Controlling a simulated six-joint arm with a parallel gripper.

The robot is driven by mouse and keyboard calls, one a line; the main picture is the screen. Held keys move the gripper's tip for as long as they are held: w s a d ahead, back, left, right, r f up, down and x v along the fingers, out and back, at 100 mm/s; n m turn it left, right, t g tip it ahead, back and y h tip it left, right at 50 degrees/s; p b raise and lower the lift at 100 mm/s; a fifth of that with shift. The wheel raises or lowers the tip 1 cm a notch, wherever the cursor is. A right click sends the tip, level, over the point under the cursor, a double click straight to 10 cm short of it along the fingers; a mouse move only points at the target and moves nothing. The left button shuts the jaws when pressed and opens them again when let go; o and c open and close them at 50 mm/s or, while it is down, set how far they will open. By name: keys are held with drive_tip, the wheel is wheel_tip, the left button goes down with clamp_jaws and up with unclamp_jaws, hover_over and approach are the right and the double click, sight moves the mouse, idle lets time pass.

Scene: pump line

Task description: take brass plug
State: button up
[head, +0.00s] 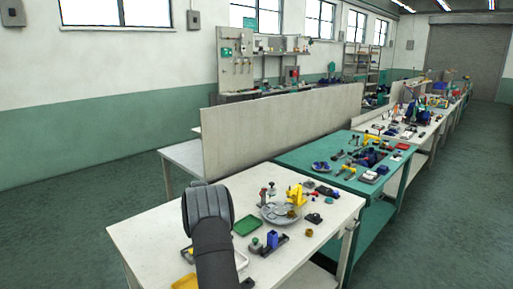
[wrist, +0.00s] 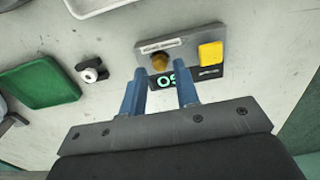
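The brass plug (wrist: 159,63) shows in the wrist view as a small brown-gold piece at a grey device (wrist: 180,45) with a green lit display (wrist: 167,80) and a yellow block (wrist: 210,54). My gripper (wrist: 160,68) has two blue fingers spread apart, and the plug appears in the gap between their tips. The fingers do not visibly touch it, and I cannot tell the distance. In the head view my dark arm reaches over the near white bench (head: 150,235), and the gripper is hidden there.
In the wrist view, a green tray (wrist: 40,85) lies left, with a small black-and-white part (wrist: 92,73) beside it and a white tray (wrist: 105,4) at the top. In the head view, a round grey plate (head: 270,217) and a yellow fixture (head: 297,197) stand on the bench.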

drive_tip(key=shift+f, duration=0.65)
clamp_jaws()
drive_tip(key=shift+r, duration=0.75)
idle(0.4)
drive_tip(key=shift+r, duration=2.15)
